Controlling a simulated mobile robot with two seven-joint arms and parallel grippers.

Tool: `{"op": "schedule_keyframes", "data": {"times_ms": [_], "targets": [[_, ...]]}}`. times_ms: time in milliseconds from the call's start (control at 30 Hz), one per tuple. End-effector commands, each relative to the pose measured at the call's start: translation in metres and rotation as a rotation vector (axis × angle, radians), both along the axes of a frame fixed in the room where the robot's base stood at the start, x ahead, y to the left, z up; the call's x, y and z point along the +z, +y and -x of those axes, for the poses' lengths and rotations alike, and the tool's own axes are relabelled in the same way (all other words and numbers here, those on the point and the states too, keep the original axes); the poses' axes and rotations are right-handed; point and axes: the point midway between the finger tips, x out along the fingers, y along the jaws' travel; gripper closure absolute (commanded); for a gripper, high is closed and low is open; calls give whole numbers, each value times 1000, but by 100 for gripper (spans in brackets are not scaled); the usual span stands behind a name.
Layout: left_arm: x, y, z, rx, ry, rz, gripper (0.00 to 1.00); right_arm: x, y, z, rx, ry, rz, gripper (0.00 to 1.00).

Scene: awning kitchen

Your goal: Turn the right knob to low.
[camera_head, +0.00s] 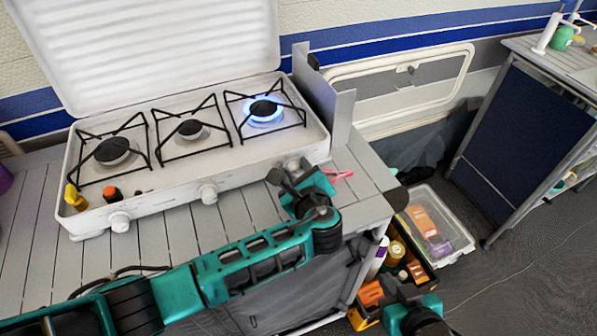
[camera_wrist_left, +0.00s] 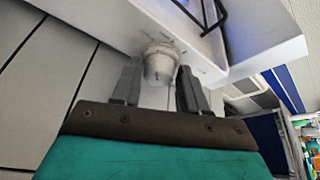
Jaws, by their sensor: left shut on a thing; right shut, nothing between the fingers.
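The white stove (camera_head: 158,195) has three burners and white knobs along its front. The right burner (camera_head: 264,110) has a blue flame. The right knob (camera_wrist_left: 158,62) is a white, ridged knob in the left wrist view. My left gripper (camera_head: 287,181) is at the stove's front right corner and covers most of this knob in the head view. In the left wrist view its fingers (camera_wrist_left: 158,85) are on both sides of the knob, shut on it. My right gripper (camera_head: 400,284) is low at the bottom right, away from the stove, shut and empty.
The middle knob (camera_head: 209,194) and left knob (camera_head: 120,221) are along the stove front. A yellow item (camera_head: 75,198) and an orange-topped item (camera_head: 112,194) are at its left. A pink item (camera_head: 340,174) lies on the counter. A clear bin (camera_head: 464,243) stands on the floor.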

Motion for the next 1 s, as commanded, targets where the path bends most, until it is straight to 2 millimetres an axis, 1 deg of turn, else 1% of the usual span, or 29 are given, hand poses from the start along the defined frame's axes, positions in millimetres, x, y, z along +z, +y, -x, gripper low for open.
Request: {"op": "schedule_keyframes", "data": {"times_ms": [33, 200, 400, 900, 933, 1000], "targets": [[-3, 2, 1, 2, -8, 27, 87, -1, 0, 0, 0, 0, 0, 100], [-4, 3, 1, 4, -42, 112, 87, -4, 0, 0, 0, -1, 0, 100], [-4, 3, 1, 3, -67, 169, 87, -6, 0, 0, 0, -1, 0, 100], [-4, 3, 1, 3, -76, 187, 87, -6, 0, 0, 0, -1, 0, 100], [-4, 3, 1, 3, -76, 187, 56, -6, 0, 0, 0, -1, 0, 100], [-3, 3, 1, 3, -75, 188, 49, -6, 0, 0, 0, -1, 0, 100]]}}
